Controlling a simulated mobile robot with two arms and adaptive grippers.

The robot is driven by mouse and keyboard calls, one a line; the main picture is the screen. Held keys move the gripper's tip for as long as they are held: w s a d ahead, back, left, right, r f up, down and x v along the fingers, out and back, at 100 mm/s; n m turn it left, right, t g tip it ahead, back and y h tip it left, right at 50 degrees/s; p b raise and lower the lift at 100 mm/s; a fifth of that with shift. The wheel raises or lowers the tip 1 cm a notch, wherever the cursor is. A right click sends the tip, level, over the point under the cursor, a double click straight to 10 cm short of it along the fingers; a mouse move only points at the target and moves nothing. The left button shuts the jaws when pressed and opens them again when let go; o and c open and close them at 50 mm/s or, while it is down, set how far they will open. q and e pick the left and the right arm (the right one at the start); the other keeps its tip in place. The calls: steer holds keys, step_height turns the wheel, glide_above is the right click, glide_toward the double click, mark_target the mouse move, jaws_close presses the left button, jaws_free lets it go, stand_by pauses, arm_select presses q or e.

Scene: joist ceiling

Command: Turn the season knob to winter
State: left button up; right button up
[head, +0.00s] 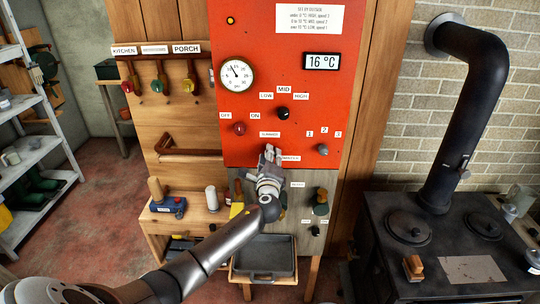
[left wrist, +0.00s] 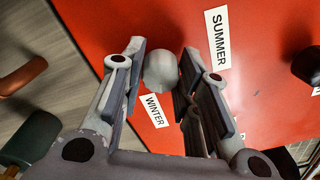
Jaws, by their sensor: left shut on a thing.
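The season knob (left wrist: 160,72) is a rounded grey knob on the red panel (head: 245,70), between the labels SUMMER (left wrist: 217,38) and WINTER (left wrist: 154,111) in the left wrist view. My left gripper (head: 271,153) reaches the lower part of the red panel in the head view and hides the knob there. In the left wrist view its two fingers stand either side of the knob, shut on it. I cannot see a pointer mark on the knob, so its setting is unclear. My right gripper is not in view.
A gauge (head: 237,75) and a 16 °C display (head: 322,61) sit above. A black stove (head: 440,245) stands right; a grey tray (head: 265,258) lies below.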

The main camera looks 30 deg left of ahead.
arm_select(q)
steer(key=shift+f+m, duration=0.15)
steer(key=shift+m, duration=0.15)
stand_by(0.4)
steer(key=o, duration=1)
steer(key=v, duration=1.2)
steer(key=shift+s, duration=0.1)
